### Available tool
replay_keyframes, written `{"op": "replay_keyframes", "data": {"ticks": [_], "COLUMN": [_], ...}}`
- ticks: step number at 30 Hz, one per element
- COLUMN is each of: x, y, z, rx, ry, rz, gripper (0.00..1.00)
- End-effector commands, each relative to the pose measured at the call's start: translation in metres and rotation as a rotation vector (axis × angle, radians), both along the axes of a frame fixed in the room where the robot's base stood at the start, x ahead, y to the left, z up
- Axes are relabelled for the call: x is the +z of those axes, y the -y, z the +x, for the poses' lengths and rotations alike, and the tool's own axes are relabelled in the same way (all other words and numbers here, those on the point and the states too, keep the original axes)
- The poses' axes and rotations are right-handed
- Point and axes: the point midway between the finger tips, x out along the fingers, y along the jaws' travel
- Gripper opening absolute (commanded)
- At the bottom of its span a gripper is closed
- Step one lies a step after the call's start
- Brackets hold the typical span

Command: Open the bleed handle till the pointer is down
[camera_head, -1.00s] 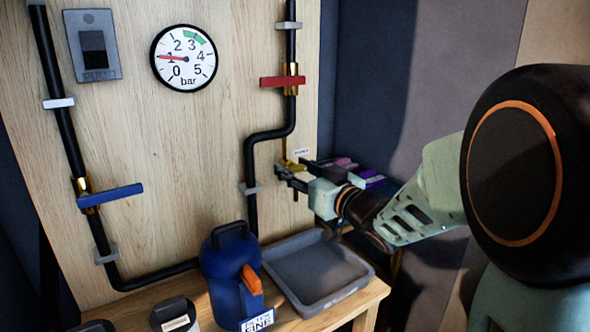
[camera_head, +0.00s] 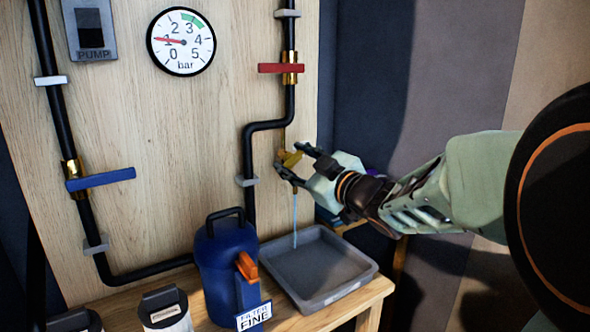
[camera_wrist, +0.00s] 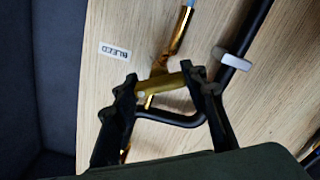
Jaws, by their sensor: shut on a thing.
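The yellow bleed handle (camera_head: 289,157) sits on the small brass bleed valve at the right of the wooden board. It also shows in the wrist view (camera_wrist: 166,86), with the white BLEED label (camera_wrist: 114,51) beside it. My gripper (camera_head: 297,162) is shut on the handle, one finger on each side. A thin blue stream (camera_head: 295,217) runs down from the valve into the grey tray (camera_head: 337,293). The round bar gauge (camera_head: 181,41) has a red pointer aimed left, near the 1 and slightly upward.
A blue jug (camera_head: 222,270) labelled FINE stands left of the tray on the wooden bench. A red lever (camera_head: 281,68) is above the bleed valve. A blue lever (camera_head: 102,179) and PUMP switch (camera_head: 89,27) are at the left.

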Motion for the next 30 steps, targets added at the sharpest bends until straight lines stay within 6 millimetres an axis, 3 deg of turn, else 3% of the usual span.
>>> {"op": "replay_keyframes", "data": {"ticks": [12,27,28,30], "x": [-0.0008,-0.0002,-0.0002,-0.0002], "y": [0.0003,0.0001,0.0001,0.0001], "z": [-0.0001,-0.0002,-0.0002,-0.0002], "rx": [-0.001,-0.001,-0.001,-0.001], "ry": [0.099,0.109,0.109,0.109], "rz": [-0.146,-0.163,-0.163,-0.163], "gripper": [0.15,0.15,0.41,0.48]}}
